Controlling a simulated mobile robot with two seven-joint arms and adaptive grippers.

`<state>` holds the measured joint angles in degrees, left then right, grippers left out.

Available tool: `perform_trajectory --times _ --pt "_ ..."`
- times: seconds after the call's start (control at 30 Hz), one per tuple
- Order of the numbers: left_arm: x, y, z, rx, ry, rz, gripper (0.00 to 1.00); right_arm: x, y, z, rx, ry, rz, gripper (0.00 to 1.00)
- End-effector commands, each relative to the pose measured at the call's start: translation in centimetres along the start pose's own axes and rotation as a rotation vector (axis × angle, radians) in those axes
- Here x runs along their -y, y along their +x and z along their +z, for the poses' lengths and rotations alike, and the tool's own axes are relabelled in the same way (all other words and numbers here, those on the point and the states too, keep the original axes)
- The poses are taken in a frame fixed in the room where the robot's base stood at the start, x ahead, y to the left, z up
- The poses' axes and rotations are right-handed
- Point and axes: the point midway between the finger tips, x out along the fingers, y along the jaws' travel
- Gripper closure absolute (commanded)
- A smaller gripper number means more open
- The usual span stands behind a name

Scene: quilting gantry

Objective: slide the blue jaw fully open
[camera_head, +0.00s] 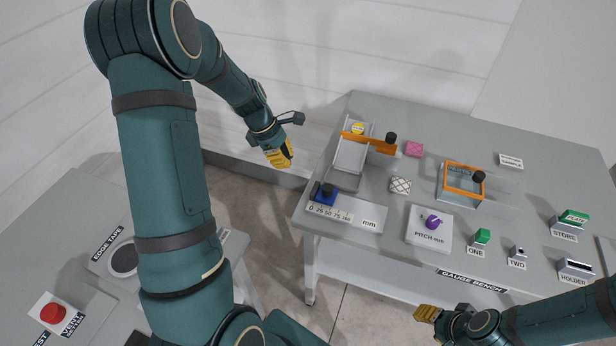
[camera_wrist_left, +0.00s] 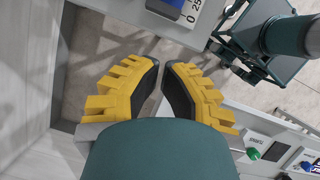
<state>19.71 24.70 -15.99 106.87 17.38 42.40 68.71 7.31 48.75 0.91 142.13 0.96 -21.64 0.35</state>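The blue jaw (camera_head: 323,194) with a black knob on top sits at the 0 end of a millimetre scale plate (camera_head: 362,217), at the bench's front left corner. My left gripper (camera_head: 287,157) hangs in the air left of the bench, apart from the jaw. In the wrist view its yellow fingers (camera_wrist_left: 162,66) are open with a narrow gap and nothing between them. My right gripper (camera_head: 426,313) is low at the bench's front; its fingertips are unclear.
Behind the jaw stands a tray with an orange bar (camera_head: 369,143) and black knob. A second table (camera_head: 60,235) lies left, across a floor gap.

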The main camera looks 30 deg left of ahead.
Motion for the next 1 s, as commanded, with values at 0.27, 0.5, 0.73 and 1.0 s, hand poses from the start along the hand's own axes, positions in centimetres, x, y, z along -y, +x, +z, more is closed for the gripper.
perform_trajectory --times 0.27,0.5,0.73,1.0 --pt "0.1 4.1 -0.1 0.0 0.001 -0.006 1.0 -0.2 0.7 0.3 0.005 -0.001 0.0 0.53" --pt "0.1 8.9 -0.1 0.0 0.0 -0.005 1.0 -0.5 1.3 0.6 0.012 -0.003 -0.001 0.53" --pt "0.0 10.7 2.2 0.0 0.005 -0.001 1.0 -0.5 1.3 0.7 0.014 -0.004 -0.001 0.53" --pt "0.0 11.3 3.7 0.0 0.002 0.0 1.0 -0.5 1.2 0.7 0.013 -0.004 -0.001 0.53"
